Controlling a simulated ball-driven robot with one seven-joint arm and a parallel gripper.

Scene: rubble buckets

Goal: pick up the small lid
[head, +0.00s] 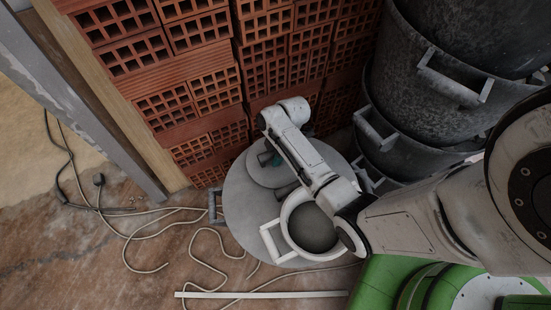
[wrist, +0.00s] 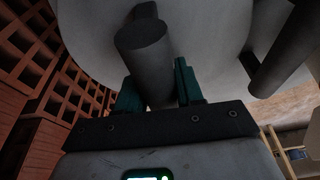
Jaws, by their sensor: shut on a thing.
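The small lid (head: 262,177) is a light grey disc, seen in the head view above the larger grey round surface (head: 243,222). My gripper (head: 275,160) is over the small lid, partly hidden by my arm. In the wrist view my gripper (wrist: 160,88) has its teal fingers on both sides of a dark grey cylindrical handle (wrist: 145,58), shut on it. Behind the handle the pale disc of the small lid (wrist: 205,25) fills the top of the view. I cannot tell whether the lid touches the surface below.
A second dark cylinder (wrist: 282,55) stands at right in the wrist view. A light-rimmed round vessel (head: 312,230) is beside my forearm. Stacked hollow bricks (head: 180,70) rise behind; dark buckets (head: 440,110) stand at right. Cables (head: 135,235) lie on the floor at left.

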